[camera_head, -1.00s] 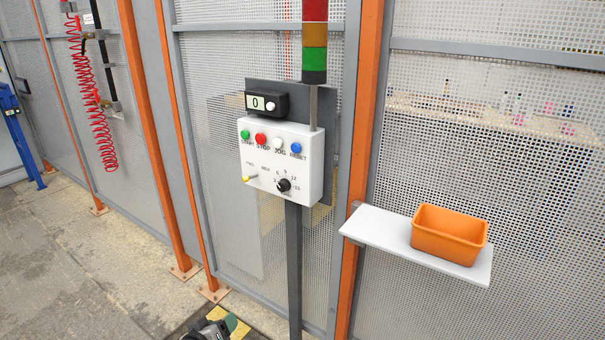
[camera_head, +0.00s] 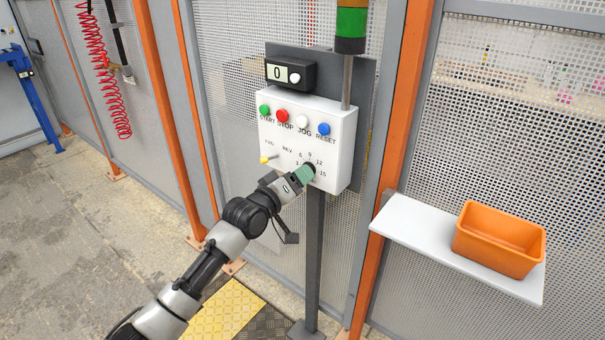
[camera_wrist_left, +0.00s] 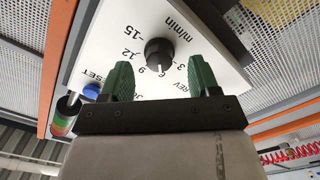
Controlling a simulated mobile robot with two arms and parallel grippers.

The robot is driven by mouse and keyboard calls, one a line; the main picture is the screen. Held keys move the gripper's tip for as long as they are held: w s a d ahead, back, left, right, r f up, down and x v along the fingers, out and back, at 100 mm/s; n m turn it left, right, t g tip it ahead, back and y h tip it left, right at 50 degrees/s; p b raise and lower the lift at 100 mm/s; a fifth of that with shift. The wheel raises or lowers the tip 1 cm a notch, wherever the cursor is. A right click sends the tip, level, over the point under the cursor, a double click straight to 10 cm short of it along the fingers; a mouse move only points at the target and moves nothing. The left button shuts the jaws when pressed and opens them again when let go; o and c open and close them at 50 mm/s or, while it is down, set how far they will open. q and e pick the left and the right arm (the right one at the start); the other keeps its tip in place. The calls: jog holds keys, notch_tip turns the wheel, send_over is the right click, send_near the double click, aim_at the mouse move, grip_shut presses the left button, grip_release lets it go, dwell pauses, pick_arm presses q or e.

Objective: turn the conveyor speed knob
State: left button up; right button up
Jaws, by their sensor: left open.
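The black conveyor speed knob (camera_wrist_left: 158,53) sits low on the white control box (camera_head: 348,128), inside a dial marked 3 to 15. In that view gaps show between the knob and both fingers, and I cannot tell any contact. In the head view the gripper hides part of the knob. My right gripper is not in view.
Above the dial are green, red, white and blue buttons (camera_head: 323,129), and a yellow-tipped lever (camera_head: 268,158) is to its left. A display (camera_head: 281,73) reads 0. A white shelf (camera_head: 410,228) with an orange bin (camera_head: 500,240) stands to the right.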

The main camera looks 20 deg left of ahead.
pick_arm(q)
jog(key=shift+x, duration=1.15)
jog(key=c, duration=0.9)
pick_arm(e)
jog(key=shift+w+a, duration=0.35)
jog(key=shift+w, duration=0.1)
